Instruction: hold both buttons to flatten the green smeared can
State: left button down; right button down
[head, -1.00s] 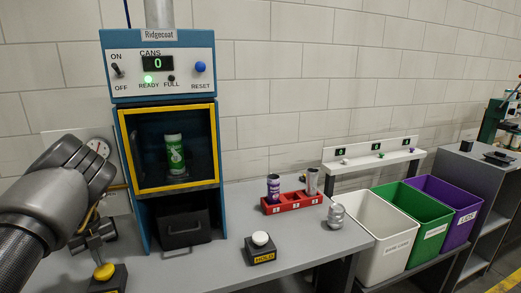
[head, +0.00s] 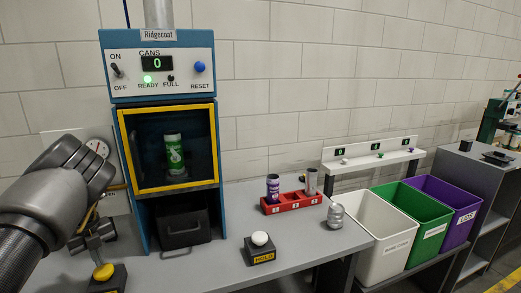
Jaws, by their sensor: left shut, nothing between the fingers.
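The green smeared can (head: 174,153) stands upright inside the yellow-framed chamber of the blue Ridgecoat machine (head: 160,90). The machine's counter reads 0 and its green READY light is lit. One hold button (head: 260,239) with a white cap sits on the table in front of the machine. The other button (head: 103,272) has a yellow cap and sits at the lower left. My left gripper (head: 98,245) is shut and empty, pointing down just above the yellow button; I cannot tell whether it touches. My right gripper is not in view.
A red rack (head: 293,203) holds a purple can (head: 273,188) and a grey can (head: 311,181). A silver can (head: 335,216) stands near the table's right edge. White (head: 388,247), green (head: 425,222) and purple (head: 460,206) bins stand to the right. A dark drawer (head: 184,228) sits under the chamber.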

aim_at(102, 269)
pick_arm(q)
jog(key=shift+f, duration=0.45)
dwell(0.5)
jog(key=shift+f+b, duration=0.7)
jog(key=shift+f, duration=0.35)
dwell(0.3)
